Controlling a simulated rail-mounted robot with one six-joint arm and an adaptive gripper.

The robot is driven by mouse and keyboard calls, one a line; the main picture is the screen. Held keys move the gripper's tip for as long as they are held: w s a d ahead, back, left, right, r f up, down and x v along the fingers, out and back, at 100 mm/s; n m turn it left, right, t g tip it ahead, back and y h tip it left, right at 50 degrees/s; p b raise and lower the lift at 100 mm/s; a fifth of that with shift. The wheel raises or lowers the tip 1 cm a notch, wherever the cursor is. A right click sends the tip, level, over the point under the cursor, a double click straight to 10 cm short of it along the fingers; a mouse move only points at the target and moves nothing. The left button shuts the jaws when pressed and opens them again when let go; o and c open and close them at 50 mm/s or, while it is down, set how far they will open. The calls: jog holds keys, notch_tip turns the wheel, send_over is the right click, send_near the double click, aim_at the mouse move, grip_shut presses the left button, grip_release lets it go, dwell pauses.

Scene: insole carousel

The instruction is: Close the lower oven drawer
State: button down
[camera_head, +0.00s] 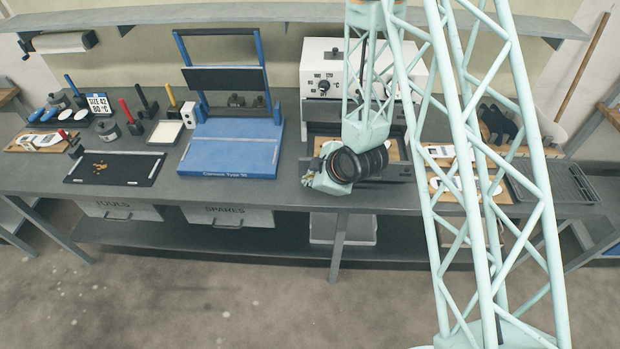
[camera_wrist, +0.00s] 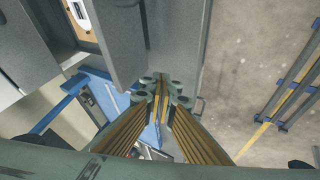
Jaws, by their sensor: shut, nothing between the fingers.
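The white oven (camera_head: 320,75) stands at the back of the bench, partly hidden behind my arm. A dark grey drawer (camera_head: 398,172) sticks out from its lower front, with a wooden board inside; my wrist hides much of it. My gripper (camera_head: 318,182) is low at the drawer's left front. In the wrist view my gripper (camera_wrist: 161,88) is shut and empty, its fingertips close to a grey panel (camera_wrist: 125,45) that looks like part of the drawer. I cannot tell whether they touch it. A board with a pale insole (camera_wrist: 80,12) shows beyond the panel.
A blue press frame (camera_head: 228,150) stands just left of the drawer. A dark mat (camera_head: 115,168) and small tools lie further left on the bench (camera_head: 290,197). A black rack (camera_head: 555,182) lies at the right. The floor in front is clear.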

aim_at(302, 174)
jog(key=shift+x, duration=1.05)
jog(key=shift+w+r+p, duration=0.1)
jog(key=shift+w+p, duration=0.6)
jog(key=shift+p, duration=0.1)
jog(key=shift+w+d+p, duration=0.15)
jog(key=shift+w+p, duration=0.95)
jog(key=shift+w, duration=0.2)
